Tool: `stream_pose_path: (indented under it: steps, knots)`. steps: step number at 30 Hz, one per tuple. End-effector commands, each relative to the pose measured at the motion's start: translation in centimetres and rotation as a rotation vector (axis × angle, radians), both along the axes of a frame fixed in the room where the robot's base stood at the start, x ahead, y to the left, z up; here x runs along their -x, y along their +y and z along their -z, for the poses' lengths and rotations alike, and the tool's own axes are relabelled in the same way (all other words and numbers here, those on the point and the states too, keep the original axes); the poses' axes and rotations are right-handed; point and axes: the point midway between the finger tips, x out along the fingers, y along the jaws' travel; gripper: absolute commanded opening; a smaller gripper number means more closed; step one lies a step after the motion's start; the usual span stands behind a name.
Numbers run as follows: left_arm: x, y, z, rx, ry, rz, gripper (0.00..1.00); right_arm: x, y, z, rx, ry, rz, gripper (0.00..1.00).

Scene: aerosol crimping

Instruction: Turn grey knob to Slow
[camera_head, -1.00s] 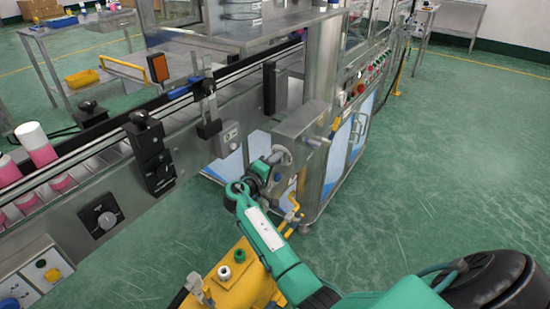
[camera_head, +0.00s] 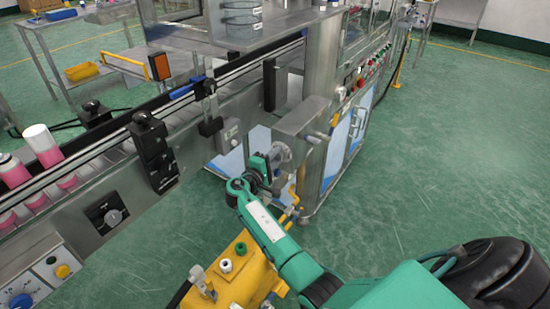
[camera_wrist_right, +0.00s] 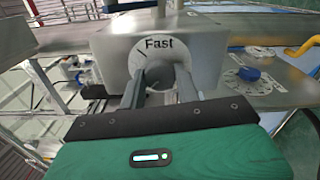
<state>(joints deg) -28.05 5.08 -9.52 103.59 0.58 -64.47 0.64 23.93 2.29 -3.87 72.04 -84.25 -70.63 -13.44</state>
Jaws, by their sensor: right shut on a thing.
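The grey knob (camera_wrist_right: 157,73) sits on a white dial plate (camera_wrist_right: 205,57) marked "Fast" at its top, on the front of a metal box, in the right wrist view. No "Slow" mark is readable there. My right gripper (camera_wrist_right: 160,88) is shut on the knob, one finger on each side. In the head view the right gripper (camera_head: 272,163) is at the metal box (camera_head: 304,117), with its arm reaching up from the lower right. The knob is mostly hidden there by the gripper. My left gripper is not in view.
A conveyor (camera_head: 60,165) with pink bottles (camera_head: 42,146) runs along the left. Yellow equipment (camera_head: 240,285) stands below my right arm. A row of buttons (camera_head: 374,68) lies along the machine's right side. Green floor is open at the right.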

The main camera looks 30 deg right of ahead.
Motion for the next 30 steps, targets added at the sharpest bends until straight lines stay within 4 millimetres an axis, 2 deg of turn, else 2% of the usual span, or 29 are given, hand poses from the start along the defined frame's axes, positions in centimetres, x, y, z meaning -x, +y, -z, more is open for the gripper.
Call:
stream_pose_path:
  steps: [5,6,9,20,23,30]
  knots:
    - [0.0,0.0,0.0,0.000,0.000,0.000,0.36,0.0,0.0,0.0,0.002,0.000,-0.001,0.09]
    - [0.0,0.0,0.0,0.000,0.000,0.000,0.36,0.0,0.0,0.0,0.002,0.000,-0.001,0.36]
    - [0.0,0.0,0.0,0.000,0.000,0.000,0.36,0.0,0.0,0.0,0.001,0.000,-0.001,0.54]
    - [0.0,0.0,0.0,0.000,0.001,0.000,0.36,0.2,0.5,0.0,0.000,-0.001,-0.002,0.54]
    - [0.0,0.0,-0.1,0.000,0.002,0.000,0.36,0.6,1.7,0.1,-0.001,-0.002,-0.004,0.54]
    - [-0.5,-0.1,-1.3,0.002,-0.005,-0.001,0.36,2.7,6.6,0.2,-0.003,0.000,-0.004,0.54]
